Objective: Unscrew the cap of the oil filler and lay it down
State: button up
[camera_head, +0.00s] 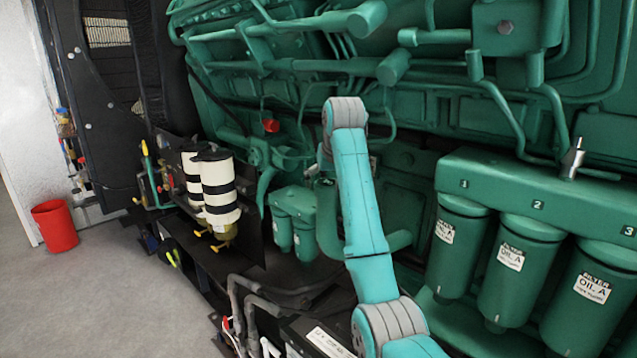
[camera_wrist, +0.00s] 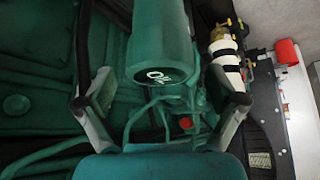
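In the wrist view, a thick green cylinder with a dark band and a white "OIL" mark (camera_wrist: 160,60) stands in the upper middle. It looks like the oil filler with its cap, but I cannot make out a seam between cap and neck. My gripper (camera_wrist: 160,101) is open, with one finger on the left and one on the right of the cylinder's marked end. I see no contact and nothing is held. In the head view my own arm hides the gripper and the marked end, so I cannot place the filler there.
A green engine (camera_head: 440,110) with pipes fills the back. Several labelled oil filters (camera_head: 525,265) hang at the right. White-and-black canisters (camera_head: 220,190) stand left of my arm. A red knob (camera_head: 270,126) sits on the engine. A red bucket (camera_head: 55,226) stands on open floor.

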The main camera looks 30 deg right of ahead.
aim_at(328, 183)
jog(key=c, duration=1.2)
jog(key=shift+d+n+y, duration=0.1)
jog(key=shift+n+y, duration=0.3)
jog(key=shift+n, duration=0.3)
jog(key=shift+r, duration=2.55)
